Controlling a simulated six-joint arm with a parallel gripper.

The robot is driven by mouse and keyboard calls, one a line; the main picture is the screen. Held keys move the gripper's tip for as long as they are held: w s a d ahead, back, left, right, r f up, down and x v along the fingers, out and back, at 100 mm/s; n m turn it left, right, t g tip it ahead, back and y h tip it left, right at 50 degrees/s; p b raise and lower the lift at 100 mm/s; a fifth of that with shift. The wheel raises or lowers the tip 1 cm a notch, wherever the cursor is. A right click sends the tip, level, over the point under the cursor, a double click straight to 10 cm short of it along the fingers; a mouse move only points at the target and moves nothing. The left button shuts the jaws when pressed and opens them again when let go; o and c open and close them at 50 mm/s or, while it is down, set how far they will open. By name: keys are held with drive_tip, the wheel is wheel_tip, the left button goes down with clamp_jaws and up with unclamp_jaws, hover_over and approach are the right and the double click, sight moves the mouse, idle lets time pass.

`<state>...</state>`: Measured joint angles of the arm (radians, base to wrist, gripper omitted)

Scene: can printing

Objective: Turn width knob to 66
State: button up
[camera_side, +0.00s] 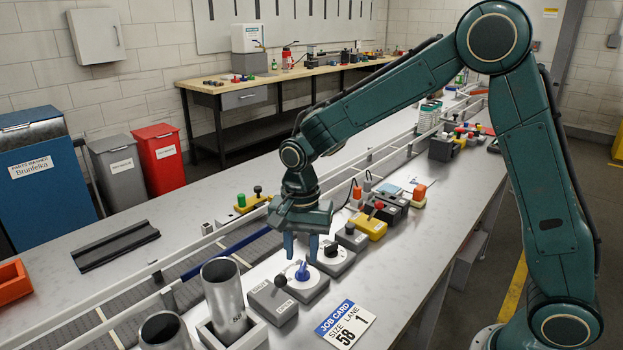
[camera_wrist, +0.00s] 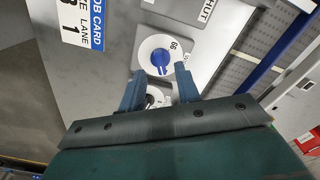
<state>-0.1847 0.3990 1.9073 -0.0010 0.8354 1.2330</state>
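A blue pointer knob (camera_side: 301,272) sits on a white round dial on a grey box at the front of the bench. The same blue knob (camera_wrist: 161,60) shows in the wrist view, with small digits at the dial's edge that are hard to read. Its name is not readable. My gripper (camera_side: 300,246) points down above this knob, its two fingers apart with nothing between them. In the wrist view the open fingers (camera_wrist: 159,80) are short of the blue knob in the picture. A second white dial with a dark knob (camera_side: 331,249) stands just behind it.
A job card (camera_side: 345,325) reading size 58, lane 1 lies in front. A grey lever box (camera_side: 272,301) stands left of the blue knob, with metal cans (camera_side: 224,295) beyond. Further control boxes, such as a yellow one (camera_side: 369,226), line the bench behind.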

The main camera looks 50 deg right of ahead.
sight(302, 267)
drive_tip(key=shift+f, duration=1.85)
clamp_jaws()
